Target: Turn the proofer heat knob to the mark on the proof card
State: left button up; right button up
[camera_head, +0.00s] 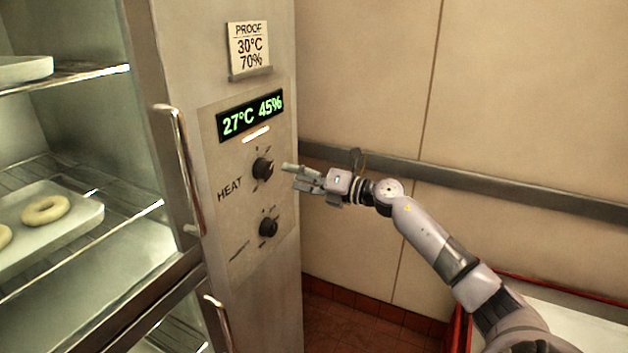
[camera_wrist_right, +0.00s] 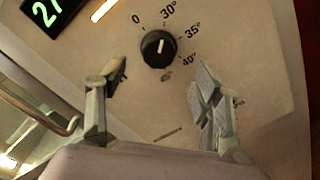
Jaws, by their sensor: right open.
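The black round heat knob (camera_head: 263,168) is on the proofer's control panel beside the word HEAT. In the right wrist view the knob (camera_wrist_right: 157,50) has a short white line, near upright in the picture, and marks 0, 30°, 35° and 40° around it. The proof card (camera_head: 248,46) above reads 30°C, 70%. The display (camera_head: 251,115) reads 27°C 45%. My right gripper (camera_head: 292,176) is open and empty, just right of the knob and apart from it. In the right wrist view its fingers (camera_wrist_right: 160,78) are spread below and to either side of the knob. My left gripper is out of view.
A second black knob (camera_head: 268,228) is lower on the panel. A door handle (camera_head: 181,160) stands out to the left. A metal rail (camera_head: 480,182) runs along the right wall.

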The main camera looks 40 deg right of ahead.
jog(key=shift+v, duration=2.35)
